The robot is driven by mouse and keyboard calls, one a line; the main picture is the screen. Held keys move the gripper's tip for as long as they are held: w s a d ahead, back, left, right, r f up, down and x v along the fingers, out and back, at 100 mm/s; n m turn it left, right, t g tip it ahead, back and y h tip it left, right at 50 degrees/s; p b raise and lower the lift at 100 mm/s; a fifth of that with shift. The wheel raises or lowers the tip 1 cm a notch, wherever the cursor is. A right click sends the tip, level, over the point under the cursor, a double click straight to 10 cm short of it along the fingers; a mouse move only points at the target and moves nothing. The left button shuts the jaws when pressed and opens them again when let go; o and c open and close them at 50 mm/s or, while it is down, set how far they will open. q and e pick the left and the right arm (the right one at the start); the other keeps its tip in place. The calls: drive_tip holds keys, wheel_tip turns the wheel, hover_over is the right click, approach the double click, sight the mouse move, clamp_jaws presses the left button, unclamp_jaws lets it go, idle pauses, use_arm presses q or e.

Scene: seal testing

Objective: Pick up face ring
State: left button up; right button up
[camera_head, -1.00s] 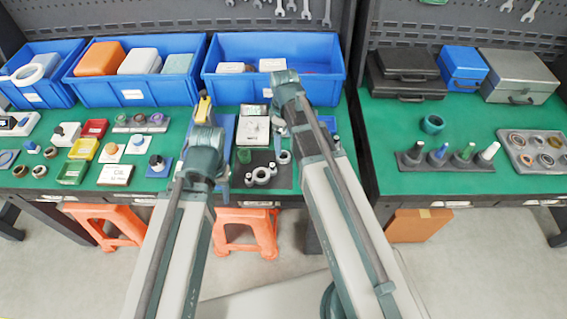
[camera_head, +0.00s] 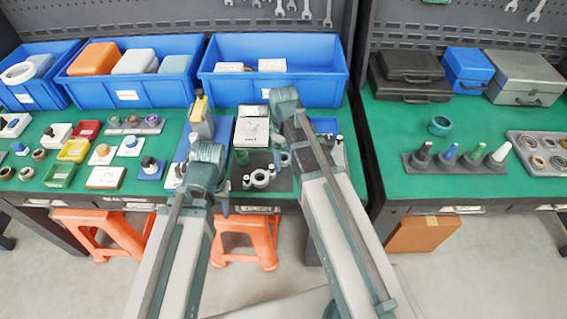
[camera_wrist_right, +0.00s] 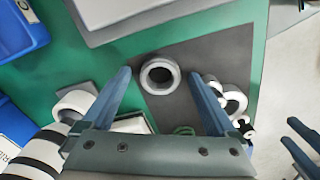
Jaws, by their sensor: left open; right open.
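A round grey ring (camera_wrist_right: 160,75) with a dark bore, which looks like the face ring, lies flat on a dark mat (camera_wrist_right: 185,60) in the right wrist view. In the head view the ring (camera_head: 284,159) shows small beside my right arm. My right gripper (camera_wrist_right: 160,80) is open, with its two blue fingers on either side of the ring in that view and nothing between them. Their height above the mat is hard to tell. In the head view my right arm mostly hides its fingers.
A flanged metal part (camera_head: 260,179) lies on the mat near the ring. A white-topped box (camera_head: 252,130) stands behind. Blue bins (camera_head: 275,88) line the back. Small coloured trays (camera_head: 74,150) crowd the left.

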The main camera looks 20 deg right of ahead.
use_arm(q)
drive_tip(key=shift+r, duration=0.1)
use_arm(e)
drive_tip(key=shift+r, duration=0.1)
drive_tip(key=shift+c, duration=0.3)
drive_tip(key=c, duration=1.4)
